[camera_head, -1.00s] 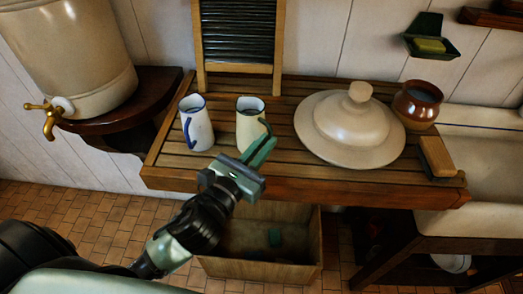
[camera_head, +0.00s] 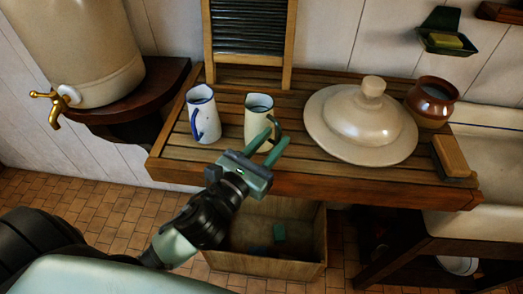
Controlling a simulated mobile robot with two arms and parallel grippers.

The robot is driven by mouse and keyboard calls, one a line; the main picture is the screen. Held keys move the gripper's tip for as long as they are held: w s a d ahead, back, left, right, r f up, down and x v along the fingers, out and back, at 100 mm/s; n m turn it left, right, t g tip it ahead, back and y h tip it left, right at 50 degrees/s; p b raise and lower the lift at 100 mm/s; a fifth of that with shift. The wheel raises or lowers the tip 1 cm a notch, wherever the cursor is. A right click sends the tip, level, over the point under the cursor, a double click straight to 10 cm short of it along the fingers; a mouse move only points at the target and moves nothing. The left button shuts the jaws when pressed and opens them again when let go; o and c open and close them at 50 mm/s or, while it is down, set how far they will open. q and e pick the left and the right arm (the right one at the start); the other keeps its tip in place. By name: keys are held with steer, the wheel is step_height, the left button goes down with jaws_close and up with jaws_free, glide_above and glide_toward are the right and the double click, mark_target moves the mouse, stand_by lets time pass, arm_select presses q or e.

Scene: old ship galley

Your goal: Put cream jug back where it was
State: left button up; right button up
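The cream jug (camera_head: 257,117), cream enamel with a dark rim and dark handle, stands upright on the slatted wooden draining board (camera_head: 180,163). My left gripper (camera_head: 277,138) is at the jug's front right, by its handle. Its two green fingers are apart, pointing up and away, with a gap between them. The fingers overlap the lower part of the handle in the picture; I cannot tell whether they touch it. My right gripper is out of view.
A white jug with blue rim and handle (camera_head: 202,114) stands left of the cream jug. To the right are a large cream lid (camera_head: 350,132), a brown pot (camera_head: 431,100) and a brush (camera_head: 450,155). A washboard (camera_head: 248,45) leans behind. A wooden crate (camera_head: 265,268) is below.

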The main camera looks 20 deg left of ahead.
arm_select(q)
steer(key=s+a, duration=0.2)
steer(key=s, duration=0.9)
steer(key=shift+s+a+f, duration=0.15)
steer(key=shift+s+a, duration=0.05)
steer(key=shift+s, duration=0.15)
steer(key=s+a+f+n+g+y, duration=0.1)
steer(key=s+f+n+g, duration=0.15)
steer(key=f+n, duration=0.85)
steer(key=s+a+f+n+g+y, duration=0.1)
steer(key=s+f+n+g, duration=0.2)
steer(key=f, duration=1.6)
steer(key=s+a+f+n+g+y, duration=0.1)
steer(key=f+n+g, duration=0.45)
steer(key=f, duration=0.95)
steer(key=s+a+f+n+g, duration=0.2)
steer(key=s+f+n+g, duration=0.4)
steer(key=s+f+n, duration=1)
steer(key=s+f, duration=0.1)
steer(key=s, duration=0.3)
steer(key=shift+a+f+n+y, duration=0.25)
steer(key=shift+f+n+y, duration=0.05)
steer(key=shift+n, duration=0.05)
